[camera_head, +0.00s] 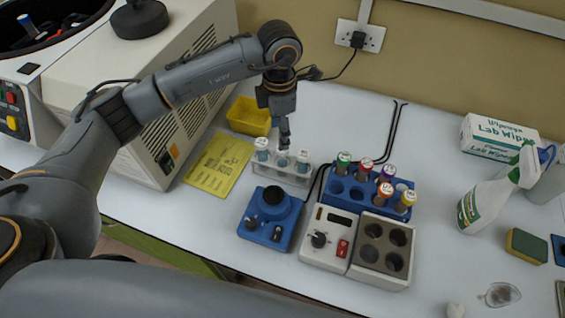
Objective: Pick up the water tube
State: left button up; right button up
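Several tubes with pale blue-grey caps stand in a small clear rack (284,176) near the middle of the bench; none carries a label I can read, so I cannot tell which is the water tube. A left one (261,149) and a right one (303,162) flank a middle tube (283,161). My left gripper (285,143) points straight down just above the middle tube. Its fingers look narrow and close together, and I cannot tell whether they touch the cap. My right gripper is out of view.
A blue rack (345,193) holds tubes with coloured caps, right of the clear rack. A vortex mixer (270,217) and heater block (360,245) stand in front. A yellow tray (249,117) and yellow sheet (220,164) lie left.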

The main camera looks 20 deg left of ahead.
aim_at(282, 152)
pick_arm(q)
notch_tip(282, 152, down, 4)
jog(key=shift+w+r+b, duration=0.1)
jog(key=shift+b, duration=0.45)
jog(key=f, duration=0.1)
jog(key=f+b, duration=0.1)
jog(key=f, duration=0.2)
jog(key=shift+d+f+b, duration=0.15)
jog(key=shift+d+b, duration=0.2)
jog(key=shift+b, duration=0.05)
jog(key=shift+f, duration=0.45)
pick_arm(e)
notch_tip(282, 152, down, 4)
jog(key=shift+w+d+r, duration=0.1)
pick_arm(q)
jog(key=shift+r, duration=0.1)
jog(key=shift+c, duration=0.2)
jog(key=c, duration=1.1)
